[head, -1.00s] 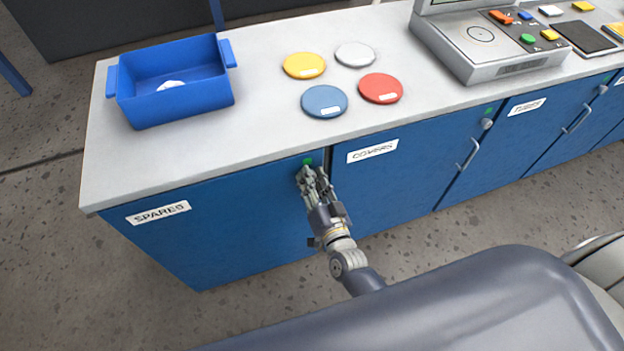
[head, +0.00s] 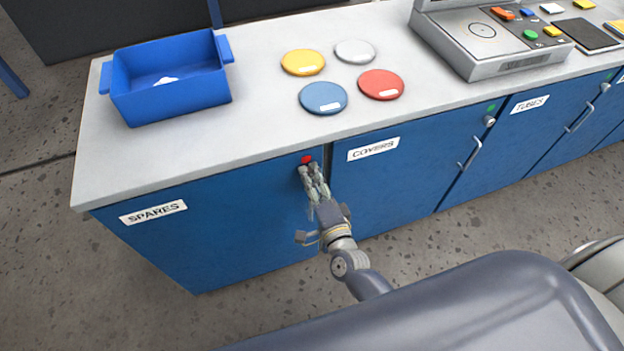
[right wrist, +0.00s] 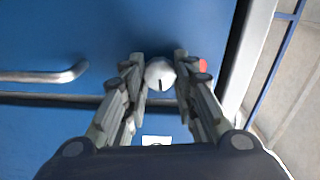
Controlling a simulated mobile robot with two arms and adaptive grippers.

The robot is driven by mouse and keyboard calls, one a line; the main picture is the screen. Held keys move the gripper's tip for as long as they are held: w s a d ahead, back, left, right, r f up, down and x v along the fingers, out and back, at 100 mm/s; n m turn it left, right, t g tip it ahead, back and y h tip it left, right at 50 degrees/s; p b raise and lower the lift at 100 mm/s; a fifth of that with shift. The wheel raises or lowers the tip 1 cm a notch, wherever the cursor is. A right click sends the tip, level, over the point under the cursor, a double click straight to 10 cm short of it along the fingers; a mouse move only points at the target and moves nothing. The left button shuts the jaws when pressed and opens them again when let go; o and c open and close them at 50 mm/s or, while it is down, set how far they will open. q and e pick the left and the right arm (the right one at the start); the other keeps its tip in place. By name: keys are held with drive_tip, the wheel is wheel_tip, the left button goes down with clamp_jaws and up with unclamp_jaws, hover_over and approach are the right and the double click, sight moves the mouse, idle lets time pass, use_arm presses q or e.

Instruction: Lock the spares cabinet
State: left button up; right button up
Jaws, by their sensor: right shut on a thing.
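The spares cabinet (head: 215,225) is a blue door labelled SPARES at the left of the bench, and it looks closed. A small indicator (head: 307,160) at its upper right corner is red; it also shows in the right wrist view (right wrist: 202,66). My right gripper (head: 308,172) is at this corner, just below the indicator. In the right wrist view its fingers are shut around a round pale lock knob (right wrist: 159,74) with a dark slot. In the head view the gripper hides the knob. My left gripper is not in view.
The covers cabinet (head: 400,185) is beside it, with a green indicator, a knob and a bar handle. On the worktop (head: 250,125) stand a blue bin (head: 170,95), several coloured discs and a grey device (head: 490,45). Floor is clear in front.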

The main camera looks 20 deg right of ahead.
drive_tip(key=shift+m, duration=0.6)
drive_tip(key=o, duration=1.1)
drive_tip(key=shift+s, duration=0.15)
drive_tip(key=s, duration=1.1)
drive_tip(key=shift+s+d, duration=0.25)
drive_tip(key=shift+s, duration=0.1)
